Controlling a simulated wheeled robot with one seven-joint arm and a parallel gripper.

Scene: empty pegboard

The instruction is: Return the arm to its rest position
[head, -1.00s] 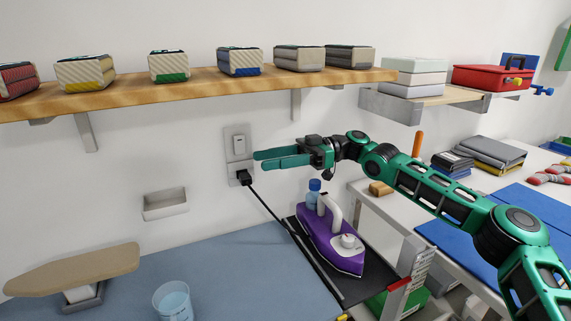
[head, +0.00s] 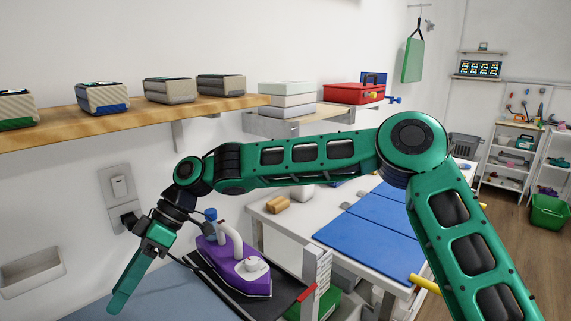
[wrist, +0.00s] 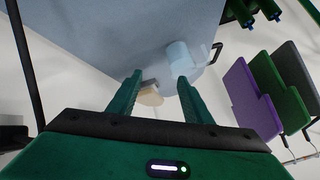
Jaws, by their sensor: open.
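My arm reaches across the head view, with its elbow high at centre right. The forearm runs left to my wrist, which bends down. My gripper (head: 122,296) points down and left, in front of the wall and left of the purple iron (head: 235,264). In the wrist view the two green fingers of my gripper (wrist: 160,82) stand apart with nothing between them. Beyond the fingertips lie the blue-grey table top (wrist: 130,30), a clear cup (wrist: 183,52) and a small beige board (wrist: 150,98).
A wooden shelf (head: 150,112) with several boxes runs along the wall above the arm. A white table with blue mats (head: 375,225) stands behind the arm. A red case (head: 354,93) sits on a farther shelf. Open floor (head: 510,222) shows at right.

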